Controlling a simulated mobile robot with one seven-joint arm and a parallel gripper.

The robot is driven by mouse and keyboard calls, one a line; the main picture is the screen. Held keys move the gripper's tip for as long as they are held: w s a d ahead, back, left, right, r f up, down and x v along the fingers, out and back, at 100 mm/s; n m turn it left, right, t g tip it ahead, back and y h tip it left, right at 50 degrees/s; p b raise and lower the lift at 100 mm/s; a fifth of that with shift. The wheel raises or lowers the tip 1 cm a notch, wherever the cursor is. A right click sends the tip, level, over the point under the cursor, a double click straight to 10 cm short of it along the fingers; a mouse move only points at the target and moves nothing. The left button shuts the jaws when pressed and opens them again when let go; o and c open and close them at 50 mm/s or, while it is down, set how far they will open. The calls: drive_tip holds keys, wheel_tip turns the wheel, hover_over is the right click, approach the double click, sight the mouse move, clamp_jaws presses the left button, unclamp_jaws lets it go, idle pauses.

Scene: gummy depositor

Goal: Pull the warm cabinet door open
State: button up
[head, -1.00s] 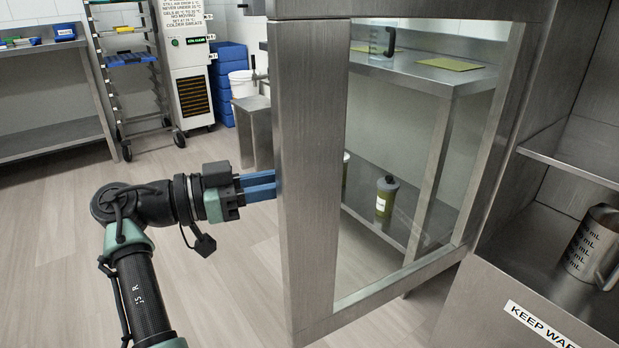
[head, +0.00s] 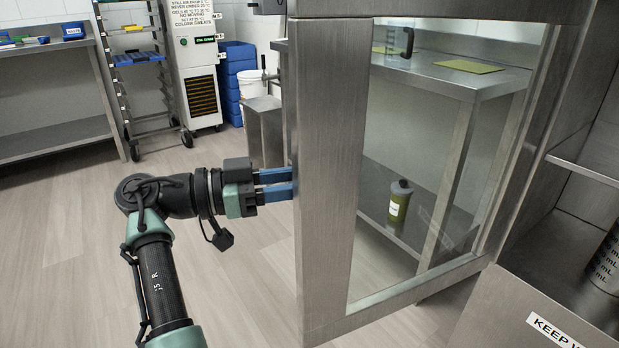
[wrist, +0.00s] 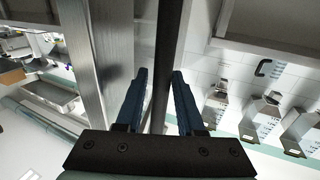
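The warm cabinet door (head: 327,190) is a steel frame around a clear glass pane. It stands swung out from the cabinet (head: 500,315), whose front carries a partly cut-off "KEEP W..." label. My gripper (head: 291,183) is at the door's free left edge, with its two blue fingers level and a gap between them. Their tips meet or pass behind the edge in the head view, so contact is unclear. In the wrist view, my gripper (wrist: 160,75) has its fingers apart, with a dark upright bar between or beyond them.
Inside the cabinet, a steel jug (head: 607,262) stands at the right edge. Through the glass show a steel table (head: 440,78) and a green bottle (head: 399,200) on its lower shelf. A rack (head: 140,88) stands at the back left. The floor left of the door is clear.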

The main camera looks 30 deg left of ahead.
drive_tip(key=shift+a, duration=0.1)
drive_tip(key=p+v, duration=0.3)
drive_tip(key=v, duration=1)
idle(0.4)
